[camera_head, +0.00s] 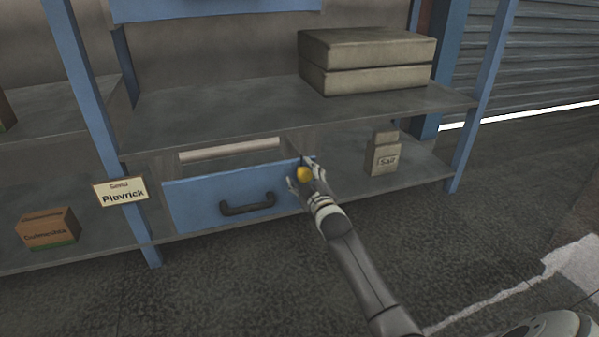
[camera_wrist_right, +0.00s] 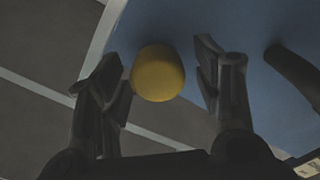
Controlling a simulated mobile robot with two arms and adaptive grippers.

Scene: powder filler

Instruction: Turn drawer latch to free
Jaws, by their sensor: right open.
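The drawer latch (camera_head: 303,173) is a round yellow knob at the right end of the blue drawer front (camera_head: 205,197). In the right wrist view the yellow latch (camera_wrist_right: 158,73) sits between the two fingers, with a visible space to the right finger and the left finger close beside it. My right gripper (camera_head: 302,178) is open around the latch; in the wrist view its fingers (camera_wrist_right: 165,80) are spread. The drawer has a dark curved handle (camera_head: 248,207), partly seen at the right of the wrist view. My left gripper is not in view.
The drawer hangs under a grey shelf (camera_head: 215,110) on blue posts. Two stacked boxes (camera_head: 365,62) stand on that shelf. A small labelled container (camera_head: 384,155) stands right of the drawer, a brown box (camera_head: 47,230) at the left. The floor in front is open.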

